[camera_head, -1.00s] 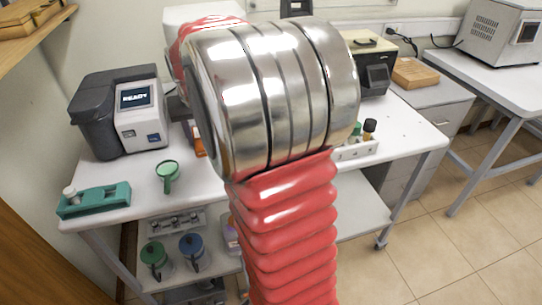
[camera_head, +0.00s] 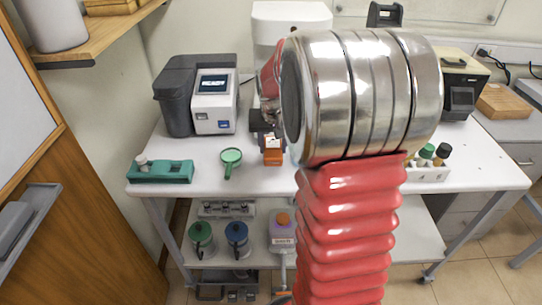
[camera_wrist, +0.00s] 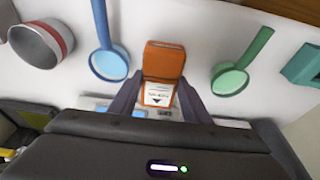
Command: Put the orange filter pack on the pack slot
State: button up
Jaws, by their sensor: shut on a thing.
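The orange filter pack (camera_head: 273,154) shows in the head view just left of my arm, over the white table. In the wrist view the pack (camera_wrist: 164,62), with a white label and a dark arrow, is between the two fingers of my gripper (camera_wrist: 158,98). My gripper (camera_head: 268,135) is shut on it; in the head view it is partly hidden behind my arm. Whether the pack touches the table is unclear. I cannot pick out the pack slot for certain in either view.
On the table's left are a grey analyser (camera_head: 213,102) with a lit screen, a green round-headed tool (camera_head: 231,158) and a teal holder (camera_head: 160,172). A vial rack (camera_head: 430,173) stands at right. A blue tool (camera_wrist: 108,62) and metal cup (camera_wrist: 40,45) show in the wrist view.

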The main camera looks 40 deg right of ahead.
aim_at(273, 149)
jog(key=shift+f, duration=1.85)
jog(key=shift+f, duration=0.1)
jog(key=o, duration=1.2)
jog(key=shift+o, duration=0.2)
jog(key=v, duration=1.2)
